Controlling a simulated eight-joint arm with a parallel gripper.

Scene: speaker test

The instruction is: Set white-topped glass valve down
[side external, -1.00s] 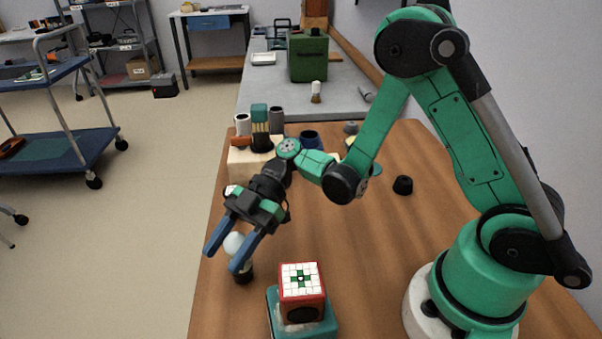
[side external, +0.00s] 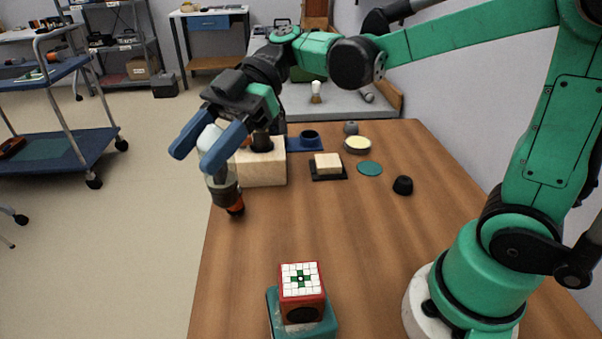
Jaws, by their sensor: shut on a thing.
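My gripper (side external: 192,160), with two blue fingers, is shut on the white-topped glass valve (side external: 209,138) near its white top. The valve hangs below the fingers, slightly tilted, with its dark lower part (side external: 224,188) over the table's left edge area. It is held up at the height of the wooden block. A small dark and orange piece (side external: 235,209) shows just under the valve; I cannot tell whether it belongs to it or stands behind it.
The pale wooden block (side external: 263,172) is just right of the valve. A square black stand with a pale top (side external: 328,164), a green disc (side external: 369,168), a black knob (side external: 403,185) and a red cube (side external: 302,292) on a teal base stand on the wooden table (side external: 300,225). Mid-table is clear.

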